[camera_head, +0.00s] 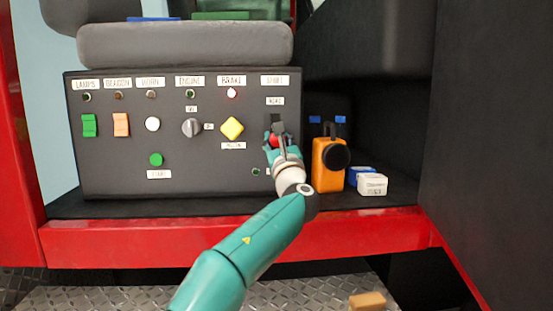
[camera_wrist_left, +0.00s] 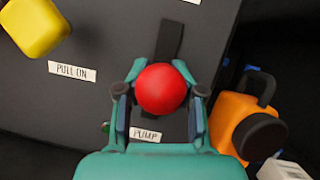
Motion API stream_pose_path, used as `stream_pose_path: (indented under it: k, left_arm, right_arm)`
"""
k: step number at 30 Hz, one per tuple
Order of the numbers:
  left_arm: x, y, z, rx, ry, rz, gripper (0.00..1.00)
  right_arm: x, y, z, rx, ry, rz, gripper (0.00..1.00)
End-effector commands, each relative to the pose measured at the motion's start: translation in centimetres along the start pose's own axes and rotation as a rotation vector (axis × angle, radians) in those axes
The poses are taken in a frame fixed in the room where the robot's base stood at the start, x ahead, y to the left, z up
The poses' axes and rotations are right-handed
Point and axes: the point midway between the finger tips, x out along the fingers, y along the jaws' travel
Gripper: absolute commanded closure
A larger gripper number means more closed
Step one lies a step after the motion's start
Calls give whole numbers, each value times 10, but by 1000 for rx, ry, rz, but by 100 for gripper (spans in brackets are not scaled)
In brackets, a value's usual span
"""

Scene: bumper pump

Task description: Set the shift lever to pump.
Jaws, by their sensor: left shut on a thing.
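The shift lever's round red knob (camera_wrist_left: 162,89) sits between the fingers of my left gripper (camera_wrist_left: 160,100), which is shut on it. In the head view my left gripper (camera_head: 277,146) reaches the right side of the dark control panel (camera_head: 215,175) and mostly hides the knob (camera_head: 274,140). In the left wrist view the lever's dark slot (camera_wrist_left: 170,38) shows above the knob, and the PUMP label (camera_wrist_left: 145,133) is just below it. The SHIFT label (camera_head: 275,80) is above the lever in the head view. The lever's exact position in the slot is hidden.
An orange device (camera_head: 327,164) and a white box (camera_head: 373,184) stand right of the panel. A small green lamp (camera_head: 256,171) is beside my gripper.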

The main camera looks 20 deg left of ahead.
Motion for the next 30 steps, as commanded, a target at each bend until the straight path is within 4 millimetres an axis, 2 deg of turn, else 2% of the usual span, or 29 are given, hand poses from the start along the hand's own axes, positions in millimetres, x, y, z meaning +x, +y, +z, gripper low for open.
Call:
stream_pose_path:
  k: [1, 9, 28, 29, 30]
  left_arm:
    - [-6, -1, -15, -2, -26, -10, 100]
    - [-6, -1, -16, -16, -175, -37, 100]
    - [-5, -1, -12, -22, -240, -47, 100]
    - [-5, -1, -12, -22, -240, -47, 62]
    - [-5, -1, -12, -22, -240, -47, 55]
  right_arm:
    - [17, 6, 0, 0, 0, 0, 31]
    - [40, 14, 0, 0, 0, 0, 31]
    - [45, 16, 0, 0, 0, 0, 31]
    - [45, 16, 0, 0, 0, 0, 31]
    - [45, 16, 0, 0, 0, 0, 31]
